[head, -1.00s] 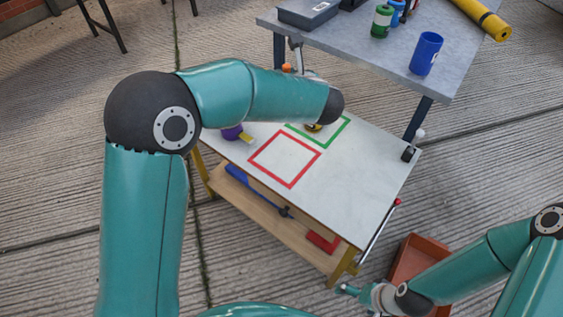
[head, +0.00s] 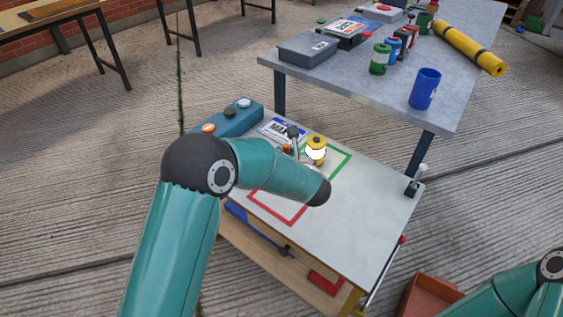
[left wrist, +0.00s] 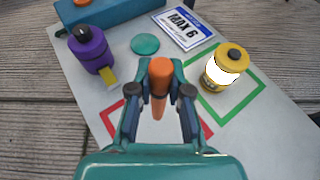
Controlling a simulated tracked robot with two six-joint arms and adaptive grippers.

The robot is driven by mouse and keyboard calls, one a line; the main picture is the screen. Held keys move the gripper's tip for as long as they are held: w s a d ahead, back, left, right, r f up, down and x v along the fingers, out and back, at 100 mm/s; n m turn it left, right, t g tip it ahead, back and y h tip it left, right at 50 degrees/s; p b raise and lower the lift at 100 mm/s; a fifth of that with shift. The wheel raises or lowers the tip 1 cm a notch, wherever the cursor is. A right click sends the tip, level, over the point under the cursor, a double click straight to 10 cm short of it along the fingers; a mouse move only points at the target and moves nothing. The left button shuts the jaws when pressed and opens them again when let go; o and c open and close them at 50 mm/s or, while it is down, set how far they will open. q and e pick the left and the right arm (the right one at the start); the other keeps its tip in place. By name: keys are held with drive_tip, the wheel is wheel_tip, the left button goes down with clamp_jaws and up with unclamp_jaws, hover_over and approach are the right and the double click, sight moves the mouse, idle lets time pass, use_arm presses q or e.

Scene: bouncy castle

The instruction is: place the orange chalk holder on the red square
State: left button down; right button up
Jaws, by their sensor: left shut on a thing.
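The orange chalk holder (left wrist: 159,78) is gripped between the fingers of my left gripper (left wrist: 160,66) in the left wrist view, its narrow end hanging down. In the head view the left gripper (head: 293,143) shows only partly past my forearm, with a bit of orange at it. The red square (head: 290,223) is an outline on the white low table; my arm covers part of it. In the left wrist view the red square (left wrist: 206,131) lies below the holder, partly hidden by the gripper. I cannot tell the holder's height. My right gripper is out of view.
A yellow lantern (head: 316,146) stands at the green square (head: 346,160). A button box (head: 232,118) is at the far left. The table's right side is clear.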

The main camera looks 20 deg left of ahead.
use_arm(q)
drive_tip(key=shift+f, duration=1.95)
drive_tip(key=c, duration=1.1)
unclamp_jaws()
